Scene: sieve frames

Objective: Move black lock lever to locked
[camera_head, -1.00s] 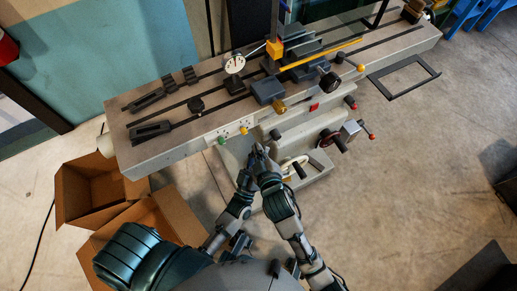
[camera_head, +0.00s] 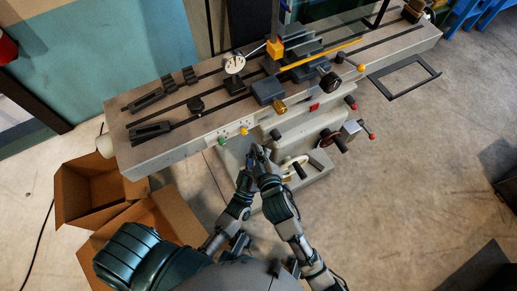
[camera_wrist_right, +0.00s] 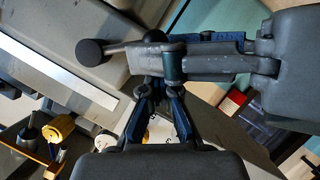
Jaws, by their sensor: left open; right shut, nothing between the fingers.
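A lever with a round black knob (camera_wrist_right: 89,52) and a short grey rod is close in front of my grippers in the right wrist view; it appears to match the black knob (camera_head: 276,134) on the machine's front in the head view. My left gripper (camera_head: 251,152) is open at the machine's front, and in the right wrist view its fingers (camera_wrist_right: 172,55) reach in from the right towards the rod. I cannot tell whether they touch it. My right gripper (camera_head: 264,151) is shut and empty beside it; its fingers (camera_wrist_right: 168,88) meet just below the left fingers.
The long grey machine table (camera_head: 155,160) carries a dial gauge (camera_head: 234,64) and clamps. Green (camera_head: 221,141) and yellow buttons are on its front edge. A handwheel (camera_head: 294,166) is just right of my grippers.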

